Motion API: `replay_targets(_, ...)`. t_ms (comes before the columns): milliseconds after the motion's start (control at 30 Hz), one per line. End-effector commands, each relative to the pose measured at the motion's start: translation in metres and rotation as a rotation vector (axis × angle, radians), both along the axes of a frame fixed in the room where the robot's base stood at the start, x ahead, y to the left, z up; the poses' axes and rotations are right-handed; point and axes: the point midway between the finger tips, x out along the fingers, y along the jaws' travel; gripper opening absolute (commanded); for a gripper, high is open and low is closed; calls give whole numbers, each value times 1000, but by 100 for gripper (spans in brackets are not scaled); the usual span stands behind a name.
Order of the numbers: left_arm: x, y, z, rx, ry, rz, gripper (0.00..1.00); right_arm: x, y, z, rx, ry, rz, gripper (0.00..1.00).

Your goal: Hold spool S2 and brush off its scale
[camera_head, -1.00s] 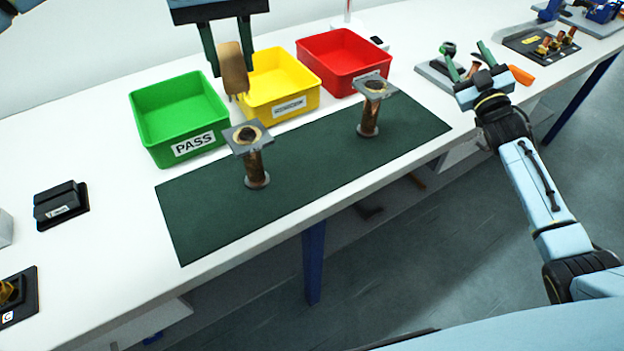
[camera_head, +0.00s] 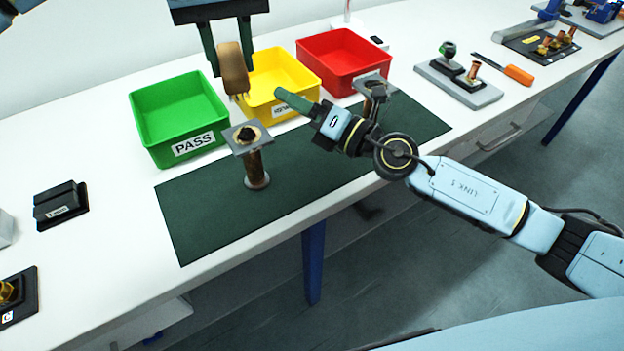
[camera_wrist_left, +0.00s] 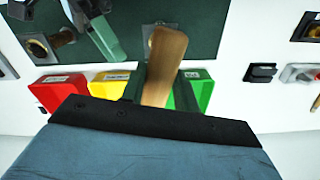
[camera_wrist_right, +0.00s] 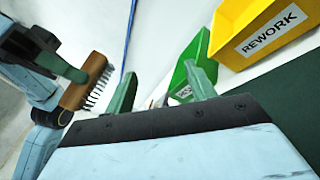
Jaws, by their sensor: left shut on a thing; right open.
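My left gripper (camera_head: 228,48) is shut on a wooden-backed brush (camera_head: 234,72), held above the table in front of the yellow bin. The brush also shows in the left wrist view (camera_wrist_left: 166,62) and, with bristles, in the right wrist view (camera_wrist_right: 85,85). A copper spool with a square grey top plate (camera_head: 255,165) stands upright on the green mat; its top opening looks dark. A second similar spool (camera_head: 375,86) is partly hidden behind my right gripper (camera_head: 292,103). Nothing legible marks S2. My right gripper is open and empty, with fingers pointing left above the mat.
Green PASS bin (camera_head: 190,146), yellow REWORK bin (camera_head: 283,110) and red bin (camera_head: 345,88) stand behind the mat (camera_head: 200,225). A grey fixture (camera_head: 480,97) and orange-handled tool (camera_head: 518,75) lie right. A black block (camera_head: 60,203) sits left. The front left mat is clear.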

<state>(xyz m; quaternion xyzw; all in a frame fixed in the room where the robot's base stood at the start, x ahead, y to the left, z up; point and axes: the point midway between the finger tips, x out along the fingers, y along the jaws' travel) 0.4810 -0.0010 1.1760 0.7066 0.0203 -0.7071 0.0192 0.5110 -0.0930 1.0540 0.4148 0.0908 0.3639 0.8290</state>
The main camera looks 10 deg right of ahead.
Motion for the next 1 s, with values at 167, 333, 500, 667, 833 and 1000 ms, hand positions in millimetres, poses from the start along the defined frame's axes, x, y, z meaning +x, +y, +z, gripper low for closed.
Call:
replay_targets(167, 0, 0, 0, 0, 0, 0, 12, -40, -14, -53, -414, -306, -65, 55)
replay_targets(333, 0, 0, 0, 0, 0, 0, 12, -82, -8, -80, -613, -478, 10, 55)
replay_targets(500, 0, 0, 0, 0, 0, 0, 12, -101, -1, -92, -684, -540, 66, 55)
replay_targets(667, 0, 0, 0, 0, 0, 0, 12, -95, 11, -93, -689, -548, 72, 55)
replay_targets(833, 0, 0, 0, 0, 0, 0, 12, -76, 34, -92, -685, -545, 71, 55)
replay_targets(1000, 0, 0, 0, 0, 0, 0, 12, -58, 58, -92, -685, -544, 72, 55)
